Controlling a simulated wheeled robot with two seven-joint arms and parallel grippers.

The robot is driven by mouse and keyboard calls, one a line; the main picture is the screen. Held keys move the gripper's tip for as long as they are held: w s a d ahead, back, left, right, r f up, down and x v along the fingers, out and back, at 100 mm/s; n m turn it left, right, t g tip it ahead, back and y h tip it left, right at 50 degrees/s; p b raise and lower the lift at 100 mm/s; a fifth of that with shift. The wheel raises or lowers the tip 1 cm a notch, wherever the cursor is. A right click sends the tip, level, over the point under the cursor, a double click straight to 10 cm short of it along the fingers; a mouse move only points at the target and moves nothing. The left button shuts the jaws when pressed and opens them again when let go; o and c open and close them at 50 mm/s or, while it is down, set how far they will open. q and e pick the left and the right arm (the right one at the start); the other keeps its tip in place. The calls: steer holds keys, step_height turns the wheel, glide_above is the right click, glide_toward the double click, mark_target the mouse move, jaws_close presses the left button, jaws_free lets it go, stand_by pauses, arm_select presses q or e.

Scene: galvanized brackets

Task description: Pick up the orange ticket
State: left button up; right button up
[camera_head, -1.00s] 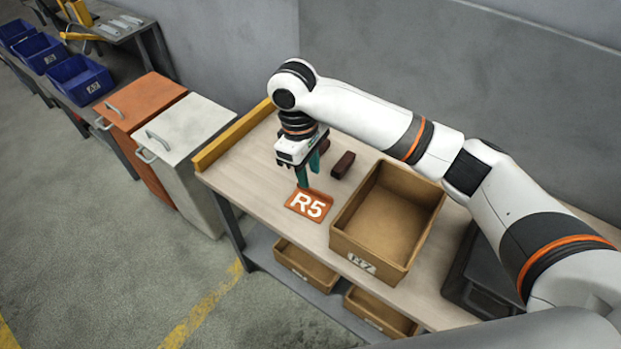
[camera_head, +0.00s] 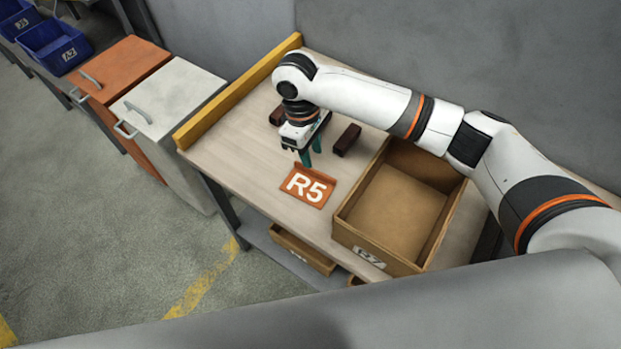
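The orange ticket (camera_head: 309,188) with white "R5" lies on the wooden workbench (camera_head: 232,150), left of the cardboard-coloured box. A raised orange lip runs along its far edge. My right gripper (camera_head: 307,160) points down just beyond that far edge. Its teal fingers look apart, with a gap between them and nothing seen in it. I cannot tell whether a fingertip touches the ticket. My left gripper is not in view.
An open tan box (camera_head: 396,215) stands right of the ticket. Dark brown blocks (camera_head: 347,140) lie behind the gripper. A yellow rail (camera_head: 240,88) edges the bench's left side. White (camera_head: 165,110) and orange cabinets (camera_head: 122,68) stand to the left.

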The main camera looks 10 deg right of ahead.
mark_target(315, 170)
steer(key=shift+s+d+f+p, duration=0.1)
steer(key=shift+d+f+p, duration=0.1)
steer(key=shift+f, duration=1.25)
steer(key=shift+s+d+f+p, duration=0.1)
steer(key=shift+d+f, duration=0.05)
steer(key=shift+f, duration=1.3)
jaws_close()
